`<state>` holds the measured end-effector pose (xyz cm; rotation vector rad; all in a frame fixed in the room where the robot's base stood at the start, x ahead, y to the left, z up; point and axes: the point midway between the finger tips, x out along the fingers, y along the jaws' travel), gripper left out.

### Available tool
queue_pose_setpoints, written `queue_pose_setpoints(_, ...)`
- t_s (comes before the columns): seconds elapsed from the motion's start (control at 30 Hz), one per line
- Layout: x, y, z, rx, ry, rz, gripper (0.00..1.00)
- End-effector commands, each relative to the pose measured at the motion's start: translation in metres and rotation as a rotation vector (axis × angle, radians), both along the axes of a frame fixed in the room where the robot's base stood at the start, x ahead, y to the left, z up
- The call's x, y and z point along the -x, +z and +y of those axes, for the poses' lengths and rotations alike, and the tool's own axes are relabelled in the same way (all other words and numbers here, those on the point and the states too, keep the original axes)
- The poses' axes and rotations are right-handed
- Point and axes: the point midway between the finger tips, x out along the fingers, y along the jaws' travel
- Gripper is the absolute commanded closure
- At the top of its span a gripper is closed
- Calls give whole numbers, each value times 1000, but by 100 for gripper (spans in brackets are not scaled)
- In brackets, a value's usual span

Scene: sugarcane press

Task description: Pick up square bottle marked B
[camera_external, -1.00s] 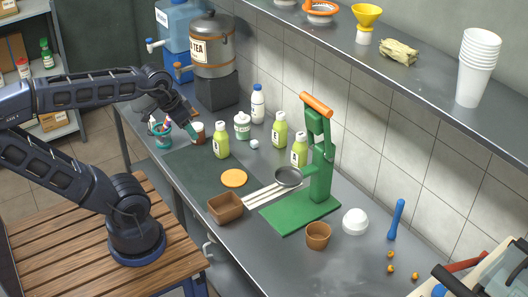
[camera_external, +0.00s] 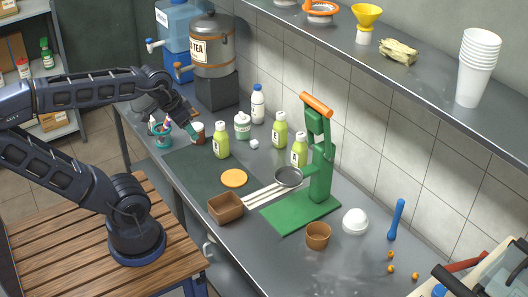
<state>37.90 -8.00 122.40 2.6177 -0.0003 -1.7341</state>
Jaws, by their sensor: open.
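Three yellow-green bottles with white caps stand on the steel counter: one at the front left (camera_external: 221,142), one behind (camera_external: 280,131) and one beside the green press (camera_external: 299,151). Each has a pale label with a dark mark too small to read, so I cannot tell which is B. A white bottle with a blue cap (camera_external: 257,104) and a squat white and green bottle (camera_external: 242,127) stand farther back. My gripper (camera_external: 190,130) is open, pointing down beside a small reddish-brown jar (camera_external: 198,133), left of the front-left bottle. Whether it touches the jar is unclear.
A teal cup with utensils (camera_external: 162,137) stands left of my gripper. The green press (camera_external: 320,170) with a metal pan stands right of the bottles. A brown box (camera_external: 226,208) and an orange disc (camera_external: 234,178) lie in front. A tea dispenser (camera_external: 212,55) stands behind.

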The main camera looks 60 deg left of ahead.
Motion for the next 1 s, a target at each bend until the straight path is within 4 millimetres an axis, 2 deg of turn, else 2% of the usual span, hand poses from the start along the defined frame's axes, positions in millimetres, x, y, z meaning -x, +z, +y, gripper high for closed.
queue_pose_setpoints(0.33,-1,0,1,-3,-4,2,40)
queue_pose_setpoints(0.47,-13,2,5,-27,-45,19,40)
queue_pose_setpoints(0.77,-73,5,34,-139,-298,108,40)
queue_pose_setpoints(1.0,-125,-4,69,-201,-526,177,40)
